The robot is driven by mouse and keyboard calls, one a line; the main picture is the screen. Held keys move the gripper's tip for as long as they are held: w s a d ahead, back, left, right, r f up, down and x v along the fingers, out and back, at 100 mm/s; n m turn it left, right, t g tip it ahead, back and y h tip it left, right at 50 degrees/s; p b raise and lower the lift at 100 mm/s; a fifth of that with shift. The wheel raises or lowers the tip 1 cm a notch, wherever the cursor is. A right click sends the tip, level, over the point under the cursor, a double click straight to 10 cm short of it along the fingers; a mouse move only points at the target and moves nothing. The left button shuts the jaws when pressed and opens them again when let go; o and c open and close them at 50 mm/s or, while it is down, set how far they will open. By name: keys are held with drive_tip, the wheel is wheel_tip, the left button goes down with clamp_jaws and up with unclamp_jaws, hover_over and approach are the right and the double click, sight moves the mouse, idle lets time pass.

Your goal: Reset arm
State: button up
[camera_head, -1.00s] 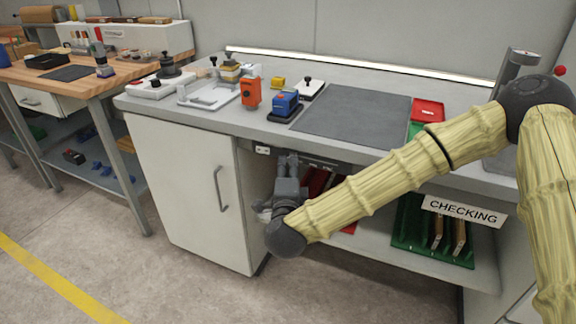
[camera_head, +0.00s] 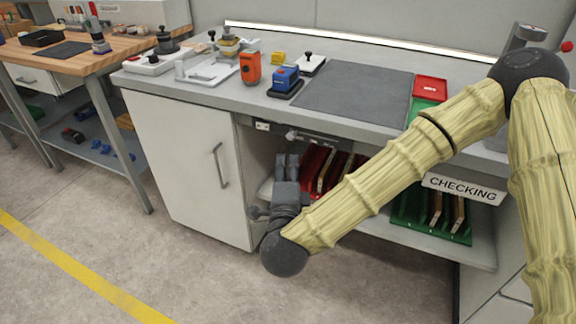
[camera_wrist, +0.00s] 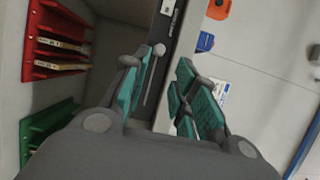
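My arm reaches from the right across the front of the grey workbench (camera_head: 180,95), its wrist low in front of the open shelf space. My gripper (camera_head: 287,160) points up just below the bench's front edge in the head view. In the wrist view my gripper (camera_wrist: 160,85) has its two teal-padded fingers spread apart. Nothing is held between them. A thin rod with a pale round knob shows beyond the fingers, by the dark bench edge; whether a finger touches it cannot be told.
Under the bench are a red rack (camera_head: 318,170) and a green rack (camera_head: 410,218), close to my arm. A white cabinet door (camera_head: 185,165) is at left. On top are an orange device (camera_head: 250,68), a blue device (camera_head: 286,80) and a grey mat (camera_head: 355,92). Open floor lies in front.

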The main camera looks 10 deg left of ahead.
drive_tip(key=s+d+f+n+g+y, duration=0.1)
drive_tip(key=s+d+f+n+g, duration=0.2)
drive_tip(key=f, duration=0.7)
drive_tip(key=s+d+f+n+g+y, duration=0.1)
drive_tip(key=s+f+n+g, duration=0.25)
drive_tip(key=f, duration=0.55)
drive_tip(key=s+d+f+n+g+y, duration=0.15)
drive_tip(key=s+f+n, duration=0.3)
drive_tip(key=f, duration=0.55)
drive_tip(key=s+d+f+n+g+h, duration=0.25)
drive_tip(key=s+d+f+g, duration=0.25)
drive_tip(key=s+d+f, duration=0.3)
drive_tip(key=s+d+f+n+g+h, duration=0.1)
drive_tip(key=s+d+f+n+g, duration=0.15)
drive_tip(key=s+d, duration=0.5)
drive_tip(key=s+d+f+n+g+h, duration=0.1)
drive_tip(key=s+d+f+g, duration=0.2)
drive_tip(key=s+d, duration=0.45)
wheel_tip(320, 180, up, 16)
drive_tip(key=w+p, duration=0.1)
drive_tip(key=p, duration=1.5)
drive_tip(key=shift+w+r, duration=0.15)
drive_tip(key=shift+w, duration=0.05)
drive_tip(key=shift+t, duration=0.25)
